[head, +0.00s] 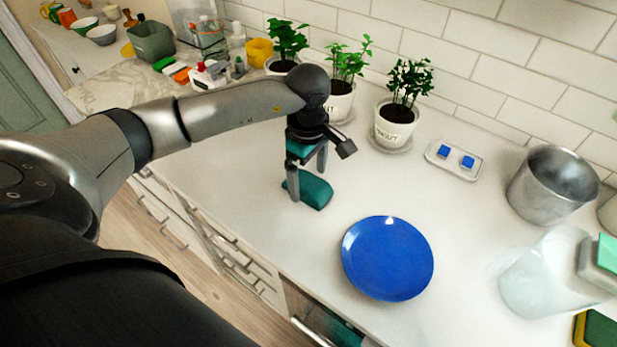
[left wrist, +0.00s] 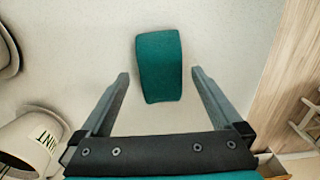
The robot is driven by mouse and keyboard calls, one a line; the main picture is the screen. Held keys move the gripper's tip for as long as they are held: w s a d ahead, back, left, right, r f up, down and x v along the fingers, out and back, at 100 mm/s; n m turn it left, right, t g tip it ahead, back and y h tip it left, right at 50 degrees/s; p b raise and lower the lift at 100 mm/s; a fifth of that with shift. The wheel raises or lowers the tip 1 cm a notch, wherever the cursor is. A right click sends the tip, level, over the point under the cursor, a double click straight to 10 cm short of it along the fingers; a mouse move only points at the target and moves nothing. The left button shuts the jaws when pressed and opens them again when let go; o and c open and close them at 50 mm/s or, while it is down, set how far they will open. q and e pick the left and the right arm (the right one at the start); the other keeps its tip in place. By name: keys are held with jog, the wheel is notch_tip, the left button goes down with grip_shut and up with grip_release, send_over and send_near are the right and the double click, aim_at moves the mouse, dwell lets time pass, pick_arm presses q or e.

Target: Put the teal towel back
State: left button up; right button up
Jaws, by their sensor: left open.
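The teal towel (head: 315,192) lies folded on the white counter, left of the blue plate. In the left wrist view the towel (left wrist: 159,66) shows as a compact teal block, just beyond and between the fingertips. My left gripper (head: 308,180) is above and around the towel, pointing down, with its fingers spread. Another teal item (head: 345,332) shows in the open drawer below the counter edge. My right gripper is not seen.
A blue plate (head: 387,258) lies to the right of my left gripper. Potted plants (head: 396,122) stand along the tiled wall behind. A metal pot (head: 552,184) and a clear container (head: 545,272) stand at right. An open drawer (head: 310,325) juts out below the front edge.

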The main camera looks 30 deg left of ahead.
aim_at(309, 181)
pick_arm(q)
notch_tip(309, 181, up, 11)
dwell(0.3)
jog(key=shift+f, duration=0.1)
